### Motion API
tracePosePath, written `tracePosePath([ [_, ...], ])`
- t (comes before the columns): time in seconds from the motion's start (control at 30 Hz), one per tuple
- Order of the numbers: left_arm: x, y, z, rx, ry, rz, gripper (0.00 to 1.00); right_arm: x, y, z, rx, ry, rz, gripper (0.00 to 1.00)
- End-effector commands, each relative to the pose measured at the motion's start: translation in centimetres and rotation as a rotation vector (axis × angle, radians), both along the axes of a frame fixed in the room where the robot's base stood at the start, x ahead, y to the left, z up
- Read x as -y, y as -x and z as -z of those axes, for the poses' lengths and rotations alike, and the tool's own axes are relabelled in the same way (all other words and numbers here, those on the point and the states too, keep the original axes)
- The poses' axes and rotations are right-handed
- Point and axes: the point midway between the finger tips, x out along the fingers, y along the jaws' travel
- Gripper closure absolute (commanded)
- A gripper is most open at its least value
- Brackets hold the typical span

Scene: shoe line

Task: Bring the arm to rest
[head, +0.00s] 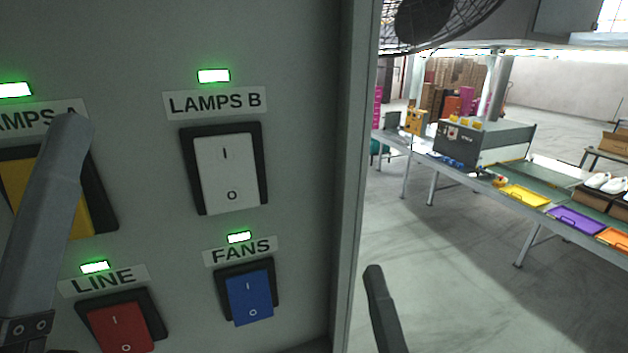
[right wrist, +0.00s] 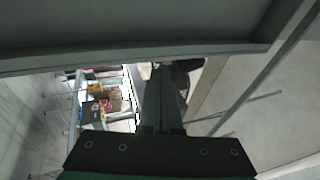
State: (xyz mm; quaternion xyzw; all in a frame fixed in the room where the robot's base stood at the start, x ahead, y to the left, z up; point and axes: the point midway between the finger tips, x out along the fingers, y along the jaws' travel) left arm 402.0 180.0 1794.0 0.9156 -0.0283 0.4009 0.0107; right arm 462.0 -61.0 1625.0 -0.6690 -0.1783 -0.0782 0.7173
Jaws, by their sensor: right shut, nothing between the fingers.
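My right gripper (head: 374,270) shows as one narrow dark bar at the bottom middle of the head view, just right of the switch panel's edge. In the right wrist view its fingers (right wrist: 162,82) are together with nothing between them. A broad grey finger of my left gripper (head: 74,122) rises from the lower left, in front of the yellow switch (head: 22,190) and part of its label. Its other finger is not distinguishable. I cannot tell whether it touches the panel.
The grey panel (head: 300,150) also carries a white LAMPS B switch (head: 226,173), a red LINE switch (head: 118,325) and a blue FANS switch (head: 250,297). The green lights above them are lit. Tables with coloured trays (head: 577,220) stand farther off right, beyond open floor.

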Motion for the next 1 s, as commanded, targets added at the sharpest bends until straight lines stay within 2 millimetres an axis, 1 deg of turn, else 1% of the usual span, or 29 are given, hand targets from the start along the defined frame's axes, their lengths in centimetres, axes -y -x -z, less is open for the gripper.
tracePosePath([
  [0.03, 0.0, 0.0, -1.5, 0.000, 0.000, 0.000, 0.00, 3.5, -0.2, -4.6, 0.069, 0.009, 0.072, 1.00],
  [0.07, 0.0, 0.0, -2.0, 0.000, 0.000, 0.000, 0.00, 5.3, -0.1, -6.6, 0.110, 0.042, 0.118, 1.00],
  [0.1, 0.0, 0.0, -2.5, 0.001, 0.000, 0.000, 0.00, 7.6, 0.4, -9.4, 0.168, 0.109, 0.188, 1.00],
  [0.17, 0.0, 0.0, -3.2, 0.000, 0.000, 0.000, 0.00, 10.7, 1.6, -13.7, 0.262, 0.263, 0.319, 1.00],
  [0.2, 0.0, 0.0, -3.6, 0.001, 0.000, 0.000, 0.00, 12.1, 2.6, -16.1, 0.319, 0.389, 0.414, 1.00],
  [0.23, 0.0, 0.0, -3.7, 0.001, 0.000, 0.000, 0.00, 12.8, 3.3, -17.3, 0.354, 0.483, 0.480, 1.00],
  [0.3, 0.0, 0.0, -3.7, 0.001, 0.000, 0.000, 0.00, 13.3, 4.8, -19.4, 0.418, 0.697, 0.618, 1.00],
  [0.37, 0.0, 0.0, -3.5, 0.000, 0.000, 0.000, 0.00, 12.9, 5.6, -20.2, 0.460, 0.864, 0.715, 1.00],
  [0.4, 0.0, 0.0, -3.4, 0.000, 0.000, 0.000, 0.00, 12.4, 5.9, -20.3, 0.476, 0.964, 0.768, 1.00],
  [0.5, 0.0, 0.0, -3.4, 0.000, 0.000, 0.000, 0.00, 11.9, 6.1, -20.3, 0.494, 1.163, 0.881, 1.00],
  [0.6, 0.0, 0.0, -3.4, 0.000, 0.000, 0.000, 0.00, 11.8, 6.2, -20.4, 0.493, 1.277, 0.954, 1.00],
  [0.7, 0.0, 0.0, -3.4, 0.000, 0.000, 0.000, 0.00, 11.8, 6.1, -20.3, 0.489, 1.315, 0.978, 1.00],
  [1.0, 0.0, 0.0, -3.4, 0.000, 0.000, 0.000, 0.00, 11.8, 6.1, -20.3, 0.487, 1.316, 0.978, 1.00],
])
